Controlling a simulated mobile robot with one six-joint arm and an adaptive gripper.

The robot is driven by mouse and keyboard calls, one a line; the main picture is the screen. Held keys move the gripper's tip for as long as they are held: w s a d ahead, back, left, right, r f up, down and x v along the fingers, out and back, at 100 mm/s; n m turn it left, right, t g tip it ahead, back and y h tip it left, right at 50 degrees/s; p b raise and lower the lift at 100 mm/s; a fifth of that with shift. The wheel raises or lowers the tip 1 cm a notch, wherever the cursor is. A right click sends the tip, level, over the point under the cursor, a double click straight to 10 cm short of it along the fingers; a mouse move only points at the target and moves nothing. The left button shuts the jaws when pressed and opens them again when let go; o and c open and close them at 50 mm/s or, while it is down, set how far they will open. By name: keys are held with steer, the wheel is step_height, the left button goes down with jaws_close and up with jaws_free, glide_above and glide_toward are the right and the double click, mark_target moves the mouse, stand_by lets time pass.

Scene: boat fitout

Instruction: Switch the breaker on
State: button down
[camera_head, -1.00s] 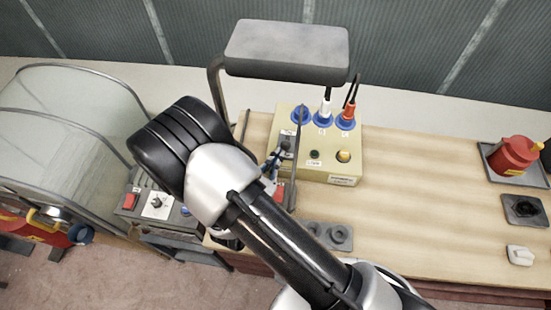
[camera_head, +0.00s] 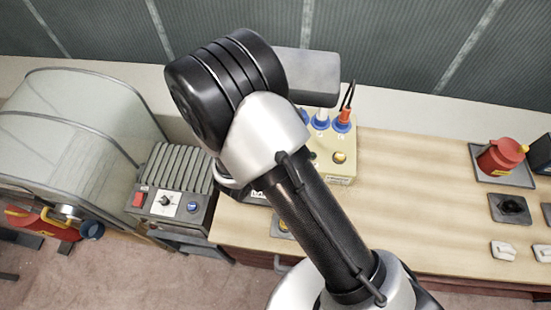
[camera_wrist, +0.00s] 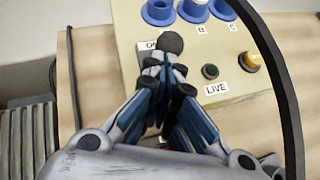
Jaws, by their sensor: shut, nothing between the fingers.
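The breaker's dark round lever knob (camera_wrist: 172,42) shows in the wrist view on the cream panel box (camera_wrist: 128,20), beside a partly covered label starting with "O". My gripper (camera_wrist: 165,78) is shut and empty, its fingertips just below the knob in the picture. I cannot tell whether they touch it. A dark round LIVE lamp (camera_wrist: 210,71) and an amber knob (camera_wrist: 250,62) are to the right. In the head view the box (camera_head: 342,172) is largely hidden behind my arm, and so are the lever and my gripper.
Blue-collared sockets (camera_wrist: 158,10) line the box's far side. A dark curved bar (camera_wrist: 280,80) crosses the wrist view's right side. A ribbed grey unit (camera_head: 172,185) with a red switch stands left of the bench. The bench top (camera_head: 420,190) is clear up to a red jug (camera_head: 500,156).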

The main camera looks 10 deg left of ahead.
steer(key=shift+w+r, duration=0.15)
steer(key=shift+w, duration=0.25)
stand_by(0.5)
